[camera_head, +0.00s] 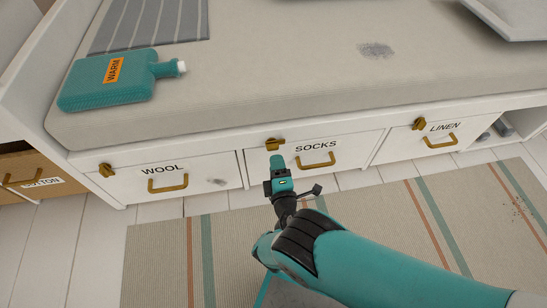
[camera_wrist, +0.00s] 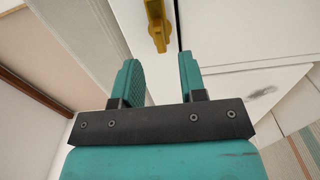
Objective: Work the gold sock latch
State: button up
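The gold latch (camera_head: 274,144) sits at the upper left of the white drawer front labelled SOCKS (camera_head: 343,152), just under the bench edge. In the wrist view the gold latch (camera_wrist: 158,24) is at the top centre, a little beyond the fingertips. My gripper (camera_head: 277,162) is in front of and just below the latch in the head view. In the wrist view my gripper (camera_wrist: 159,68) has its two teal fingers apart with nothing between them. I see a gap between fingers and latch in that view.
Similar gold latches are on the WOOL drawer (camera_head: 106,169) and the LINEN drawer (camera_head: 419,124). The SOCKS drawer has a gold handle (camera_head: 317,159) right of my gripper. A teal bottle (camera_head: 115,80) lies on the cushion (camera_head: 290,55). A striped rug (camera_head: 400,215) covers the floor.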

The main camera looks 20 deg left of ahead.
aim_at(273, 149)
jog(key=shift+b+x, duration=2.85)
jog(key=shift+b, duration=1.9)
jog(key=shift+c, duration=0.2)
grip_shut()
